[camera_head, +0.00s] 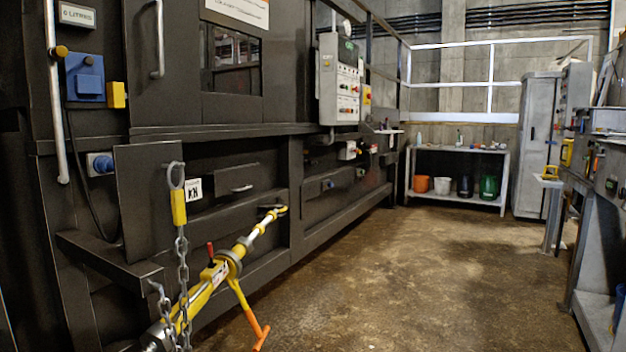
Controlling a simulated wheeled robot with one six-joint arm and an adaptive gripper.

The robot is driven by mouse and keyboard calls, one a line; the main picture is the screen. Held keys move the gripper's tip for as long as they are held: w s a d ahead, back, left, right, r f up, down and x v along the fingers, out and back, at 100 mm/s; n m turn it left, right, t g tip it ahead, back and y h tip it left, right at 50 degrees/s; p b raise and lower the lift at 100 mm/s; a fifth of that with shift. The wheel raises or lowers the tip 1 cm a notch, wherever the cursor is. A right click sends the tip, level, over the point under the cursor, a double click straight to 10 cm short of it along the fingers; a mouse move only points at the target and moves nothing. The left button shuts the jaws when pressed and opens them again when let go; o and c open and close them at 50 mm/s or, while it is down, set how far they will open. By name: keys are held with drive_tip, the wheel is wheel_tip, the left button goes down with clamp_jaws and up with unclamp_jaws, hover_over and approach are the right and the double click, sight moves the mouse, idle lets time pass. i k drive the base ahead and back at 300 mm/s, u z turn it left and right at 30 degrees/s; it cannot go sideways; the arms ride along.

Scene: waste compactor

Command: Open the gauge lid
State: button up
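No gauge lid can be made out for certain. A small round pale dial (345,27) shows above the grey control box (341,80) on the dark machine, and I cannot tell whether it has a lid. A small dark panel with a handle (242,189) sits low on the machine's front, closed. My gripper is not in view.
A yellow tensioning tool (215,275) with an orange-ended lever and chains (182,262) stands close at the lower left, in front of the machine (215,117). The brown floor (400,270) is clear. A shelf with buckets (457,180), a grey cabinet (537,145) and a workbench (596,270) stand beyond and at right.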

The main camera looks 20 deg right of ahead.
sight(233, 179)
drive_tip(key=z, duration=0.5)
drive_tip(key=i, duration=2.1)
drive_tip(key=u, duration=0.5)
